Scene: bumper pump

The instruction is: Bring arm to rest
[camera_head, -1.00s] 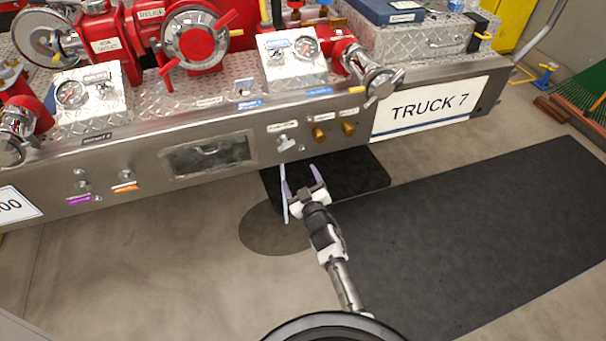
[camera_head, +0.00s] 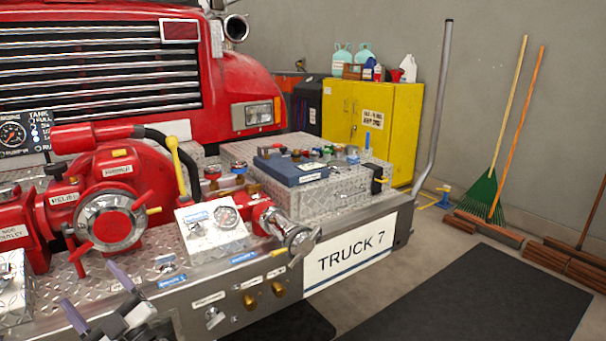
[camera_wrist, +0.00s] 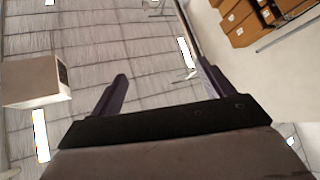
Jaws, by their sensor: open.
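My gripper (camera_head: 98,296) shows at the bottom left of the head view, in front of the truck's bumper. Its two purple-grey fingers stand apart and point up, with nothing between them. In the wrist view, my gripper (camera_wrist: 163,85) is also open and empty. That view faces up to the ceiling (camera_wrist: 150,45), with shelved boxes (camera_wrist: 245,20) at the upper right. Most of my arm is out of the head view.
The diamond-plate bumper (camera_head: 205,262) carries a red pump (camera_head: 110,200), gauges and valves. A TRUCK 7 sign (camera_head: 348,262) is on its front. A dark mat (camera_head: 470,300) lies right.

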